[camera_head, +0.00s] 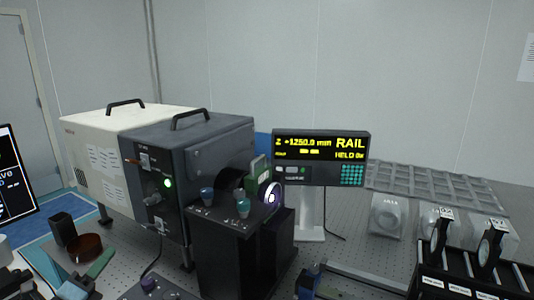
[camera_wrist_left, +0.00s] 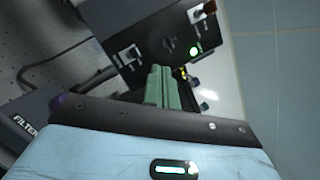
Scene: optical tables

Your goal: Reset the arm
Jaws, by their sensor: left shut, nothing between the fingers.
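My left gripper (camera_head: 108,256) shows at the lower left of the head view, partly cut off by the bottom edge. Its green fingers are closed together with nothing between them. They point toward the dark front of the instrument box and look apart from it. In the left wrist view, the closed green fingers (camera_wrist_left: 160,72) stand up from a dark plate above my light blue wrist housing. The box's front panel (camera_wrist_left: 165,25), with a lit green lamp, lies beyond them. My right gripper is not in view.
The white and dark grey box (camera_head: 190,135) stands at left on the perforated table. A dark red dish (camera_head: 85,247) is close to my left gripper. A black stand (camera_head: 230,250), a RAIL display (camera_head: 320,157) and a black rack (camera_head: 460,280) stand to the right. A FILTER-labelled block (camera_wrist_left: 28,125) shows in the wrist view.

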